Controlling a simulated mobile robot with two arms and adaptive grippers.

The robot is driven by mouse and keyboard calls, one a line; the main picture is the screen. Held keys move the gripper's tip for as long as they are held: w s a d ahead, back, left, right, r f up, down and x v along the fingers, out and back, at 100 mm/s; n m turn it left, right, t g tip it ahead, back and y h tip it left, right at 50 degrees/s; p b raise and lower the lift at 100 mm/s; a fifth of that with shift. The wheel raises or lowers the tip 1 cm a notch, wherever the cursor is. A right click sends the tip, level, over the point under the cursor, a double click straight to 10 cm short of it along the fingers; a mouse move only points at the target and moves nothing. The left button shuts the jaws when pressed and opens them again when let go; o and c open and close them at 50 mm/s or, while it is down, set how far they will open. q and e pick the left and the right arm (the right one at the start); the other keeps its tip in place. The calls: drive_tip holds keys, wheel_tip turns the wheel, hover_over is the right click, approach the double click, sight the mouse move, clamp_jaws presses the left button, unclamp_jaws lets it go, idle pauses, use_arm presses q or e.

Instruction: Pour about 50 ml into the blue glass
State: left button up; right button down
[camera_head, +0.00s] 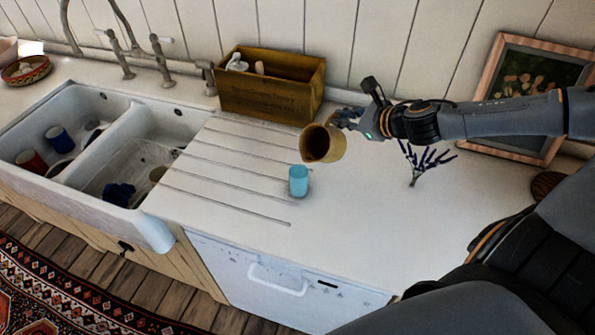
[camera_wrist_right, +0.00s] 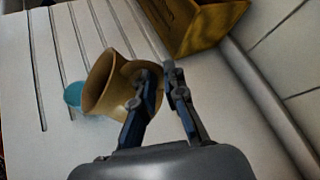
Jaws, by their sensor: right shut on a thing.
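The blue glass (camera_head: 298,181) stands upright on the white counter at the right end of the drainer grooves. It also shows in the right wrist view (camera_wrist_right: 73,94), partly hidden behind the jug. A tan jug (camera_head: 327,146) is held above and just right of the glass, tilted with its dark mouth towards the left and the camera. My right gripper (camera_head: 347,117) is shut on the jug; in the right wrist view its fingers (camera_wrist_right: 158,92) close at the jug's side. No stream of liquid shows, and the glass's contents cannot be made out. My left gripper is not in view.
A wooden box (camera_head: 270,86) with items inside stands against the wall behind the jug. A lavender sprig (camera_head: 419,163) and a framed picture (camera_head: 520,90) are to the right. The double sink (camera_head: 120,155) with cups is left.

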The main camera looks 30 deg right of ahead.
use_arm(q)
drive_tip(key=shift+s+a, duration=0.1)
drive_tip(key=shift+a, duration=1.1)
use_arm(e)
drive_tip(key=shift+s+a+r+n+h, duration=0.15)
drive_tip(key=shift+a+r+n+h, duration=0.45)
drive_tip(key=shift+a+r, duration=0.4)
idle(1.2)
